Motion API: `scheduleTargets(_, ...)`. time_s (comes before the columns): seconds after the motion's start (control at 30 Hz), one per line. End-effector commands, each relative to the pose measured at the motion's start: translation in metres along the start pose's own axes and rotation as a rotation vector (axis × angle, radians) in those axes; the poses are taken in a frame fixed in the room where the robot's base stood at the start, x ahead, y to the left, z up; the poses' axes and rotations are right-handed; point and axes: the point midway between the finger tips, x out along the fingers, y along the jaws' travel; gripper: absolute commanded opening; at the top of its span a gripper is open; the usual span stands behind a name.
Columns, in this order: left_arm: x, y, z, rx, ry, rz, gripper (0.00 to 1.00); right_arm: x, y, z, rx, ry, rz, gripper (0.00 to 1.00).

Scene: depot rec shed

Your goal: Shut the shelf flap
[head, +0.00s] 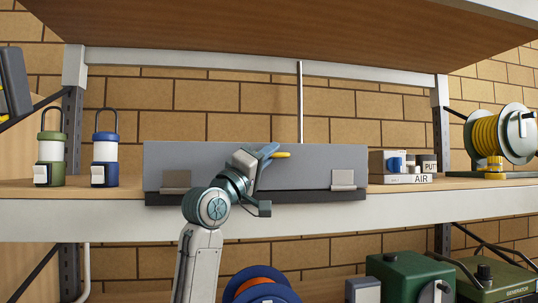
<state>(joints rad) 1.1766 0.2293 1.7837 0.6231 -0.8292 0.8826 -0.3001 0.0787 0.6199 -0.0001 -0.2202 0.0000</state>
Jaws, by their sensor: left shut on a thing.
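The shelf flap (310,165) is a wide grey panel at the middle of the shelf, standing about upright. Two pale hinge plates (343,180) sit along its lower edge, above a dark base strip (310,197). A yellow handle (283,155) shows near the upper middle of the panel. The gripper and wrist hide part of the panel and the handle. Any gap behind the panel cannot be seen. My right gripper is not in view.
A green lantern (50,152) and a blue lantern (105,153) stand left of the flap on the shelf (450,184). A box labelled AIR (421,179) and a yellow hose reel (486,137) stand right. Below are an orange-and-blue reel (258,279) and green machines (408,277).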

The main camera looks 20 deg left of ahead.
Motion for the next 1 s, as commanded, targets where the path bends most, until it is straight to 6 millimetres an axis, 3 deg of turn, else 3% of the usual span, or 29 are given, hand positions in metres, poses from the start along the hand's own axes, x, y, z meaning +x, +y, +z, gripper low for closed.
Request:
scheduleTargets(0.03,0.000,-0.002,0.001,0.000,-0.002,-0.004,0.00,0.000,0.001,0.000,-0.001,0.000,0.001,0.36)
scheduleTargets(0.07,0.000,-0.002,0.001,0.001,-0.002,-0.003,0.15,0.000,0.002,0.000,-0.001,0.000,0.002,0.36)
scheduleTargets(0.1,0.000,-0.002,0.001,0.001,-0.002,-0.003,0.20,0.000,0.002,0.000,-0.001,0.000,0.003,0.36)
scheduleTargets(0.53,-0.007,-0.003,0.001,0.002,0.000,-0.002,0.20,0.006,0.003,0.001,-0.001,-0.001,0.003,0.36)
scheduleTargets(1.0,-0.092,-0.003,0.003,0.005,0.000,-0.002,0.20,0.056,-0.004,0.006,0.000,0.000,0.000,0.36)
